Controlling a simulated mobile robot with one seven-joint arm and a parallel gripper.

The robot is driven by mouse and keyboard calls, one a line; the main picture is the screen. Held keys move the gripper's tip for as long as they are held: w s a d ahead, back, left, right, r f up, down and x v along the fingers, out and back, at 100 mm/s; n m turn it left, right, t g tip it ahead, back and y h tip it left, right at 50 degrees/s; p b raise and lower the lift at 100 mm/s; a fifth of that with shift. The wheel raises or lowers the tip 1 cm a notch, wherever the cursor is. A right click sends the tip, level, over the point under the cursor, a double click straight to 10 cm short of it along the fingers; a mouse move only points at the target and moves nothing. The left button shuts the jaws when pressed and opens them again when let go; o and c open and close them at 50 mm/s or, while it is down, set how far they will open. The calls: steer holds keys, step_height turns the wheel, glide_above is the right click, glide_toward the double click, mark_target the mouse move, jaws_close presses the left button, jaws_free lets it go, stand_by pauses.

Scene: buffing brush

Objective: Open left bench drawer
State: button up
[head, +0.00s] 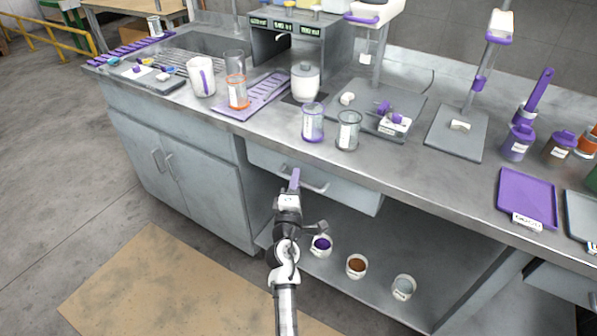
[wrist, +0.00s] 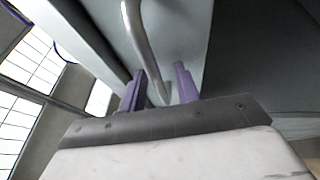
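The left bench drawer (head: 345,195) is a grey front under the worktop, right of the cabinet. I cannot tell for sure whether it sits fully flush. Its metal bar handle (head: 318,187) is partly hidden behind my gripper (head: 295,178). In the wrist view the curved handle (wrist: 143,42) runs down between the two purple fingers of my gripper (wrist: 160,85). The fingers stand apart, with a visible gap beside the bar. Firm contact with the handle does not show.
A double-door cabinet (head: 185,165) stands left of the drawer. Several small pots, one with purple contents (head: 321,245), sit on the lower shelf. Two beakers (head: 313,122) stand on the worktop above the drawer. Another drawer (head: 565,283) is at the right edge.

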steer(key=shift+w, duration=0.15)
steer(key=shift+r, duration=0.1)
jaws_close()
stand_by(0.3)
